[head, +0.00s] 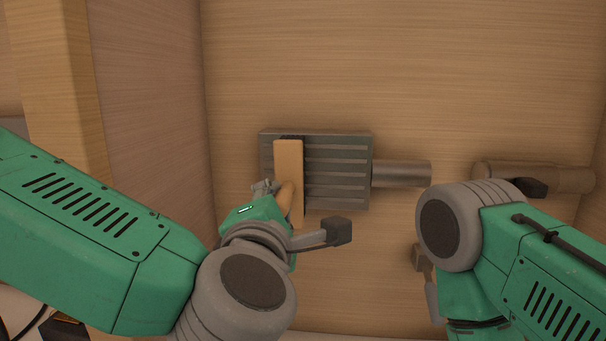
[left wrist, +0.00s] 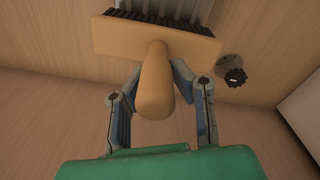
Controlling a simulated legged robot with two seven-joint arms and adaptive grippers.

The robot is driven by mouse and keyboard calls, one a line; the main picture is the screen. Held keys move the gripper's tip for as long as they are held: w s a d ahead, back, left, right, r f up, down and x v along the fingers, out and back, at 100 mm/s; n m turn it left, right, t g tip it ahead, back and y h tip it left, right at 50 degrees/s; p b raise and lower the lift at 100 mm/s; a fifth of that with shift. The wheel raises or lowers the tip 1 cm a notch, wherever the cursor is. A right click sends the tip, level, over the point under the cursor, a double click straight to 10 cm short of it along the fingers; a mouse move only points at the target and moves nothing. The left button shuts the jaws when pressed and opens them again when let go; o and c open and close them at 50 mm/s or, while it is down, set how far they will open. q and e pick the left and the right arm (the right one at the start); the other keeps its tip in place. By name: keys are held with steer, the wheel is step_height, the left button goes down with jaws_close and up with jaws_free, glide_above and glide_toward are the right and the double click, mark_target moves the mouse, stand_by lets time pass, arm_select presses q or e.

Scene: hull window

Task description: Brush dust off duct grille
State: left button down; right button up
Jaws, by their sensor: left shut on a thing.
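A grey slatted duct grille (head: 340,172) is on the wood-grained wall in the middle of the head view. A brush (head: 289,178) with a tan wooden back stands across the grille's left part, its dark bristles toward the slats. In the left wrist view the brush's rounded handle (left wrist: 154,88) sits between the fingers of my left gripper (left wrist: 158,105), which is shut on it. The left gripper (head: 268,192) is partly hidden by my wrist in the head view. The bristles (left wrist: 170,22) meet or nearly meet the grille (left wrist: 180,8); exact contact is unclear. My right gripper is not clearly visible.
A metal pipe (head: 401,173) runs right from the grille. A tan cylinder (head: 540,177) lies further right along the wall. A dark knob (left wrist: 235,77) shows beside the brush in the left wrist view. A wooden post (head: 62,80) stands at the left. The wall above the grille is clear.

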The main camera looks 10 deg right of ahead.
arm_select(q)
steer(key=v, duration=0.5)
steer(key=shift+a+b, duration=0.1)
steer(key=shift+b, duration=0.25)
